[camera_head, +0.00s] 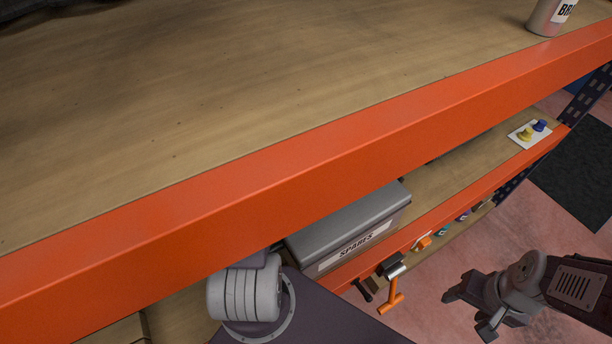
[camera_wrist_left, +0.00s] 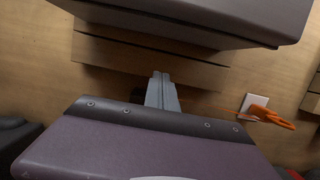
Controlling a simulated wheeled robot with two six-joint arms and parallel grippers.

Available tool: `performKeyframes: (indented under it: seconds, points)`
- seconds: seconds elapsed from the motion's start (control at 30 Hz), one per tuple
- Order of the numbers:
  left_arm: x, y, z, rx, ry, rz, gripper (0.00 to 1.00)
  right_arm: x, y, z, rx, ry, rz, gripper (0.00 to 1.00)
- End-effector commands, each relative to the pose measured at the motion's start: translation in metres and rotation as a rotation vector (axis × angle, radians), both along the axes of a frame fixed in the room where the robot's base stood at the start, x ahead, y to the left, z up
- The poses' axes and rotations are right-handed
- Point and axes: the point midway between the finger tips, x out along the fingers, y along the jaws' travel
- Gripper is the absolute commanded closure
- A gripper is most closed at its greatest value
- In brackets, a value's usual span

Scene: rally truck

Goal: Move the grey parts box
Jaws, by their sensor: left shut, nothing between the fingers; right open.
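The grey parts box (camera_head: 345,222), with a white label reading SPARES, sits on the shelf below the top one in the head view. The orange beam hides part of its back left, and my left arm covers its lower left corner. My right gripper (camera_head: 468,312) is open and empty, low at the right and apart from the box. My left gripper (camera_wrist_left: 162,92) shows in the left wrist view as two pale fingers shut together with nothing between them. The head view does not show its fingertips, so I cannot tell its distance from the box.
The thick orange beam (camera_head: 250,172) of the top shelf runs across the head view above the box. A can (camera_head: 547,16) stands on the top shelf. A white pad (camera_head: 529,134) with yellow and blue pieces lies right of the box. An orange-handled tool (camera_head: 391,296) is below it.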

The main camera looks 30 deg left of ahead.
Motion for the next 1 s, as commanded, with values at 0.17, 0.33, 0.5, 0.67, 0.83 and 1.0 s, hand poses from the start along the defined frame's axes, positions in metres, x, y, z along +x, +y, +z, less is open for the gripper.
performKeyframes:
  seconds: [0.17, 0.33, 0.5, 0.67, 0.83, 1.0]
  points:
    - [-0.003, -0.004, -0.018, -0.003, 0.002, -0.001, 1.00, 0.000, 0.000, -0.005, 0.000, 0.000, 0.000, 0.41]
    - [-0.007, -0.013, -0.054, -0.004, 0.004, -0.001, 1.00, 0.000, 0.000, -0.009, 0.000, 0.000, 0.000, 0.41]
    - [-0.012, -0.020, -0.090, -0.004, 0.004, 0.000, 1.00, 0.000, 0.000, -0.010, 0.000, 0.000, 0.000, 0.41]
    - [-0.020, -0.038, -0.096, -0.003, 0.001, -0.002, 1.00, 0.000, 0.000, -0.007, 0.000, 0.000, 0.000, 0.41]
    - [-0.028, -0.054, -0.096, -0.002, 0.000, -0.002, 1.00, 0.000, 0.000, -0.006, 0.000, 0.000, 0.000, 0.41]
    - [-0.030, -0.058, -0.097, -0.001, -0.001, -0.001, 1.00, 0.000, 0.000, -0.006, 0.000, 0.000, 0.000, 0.41]
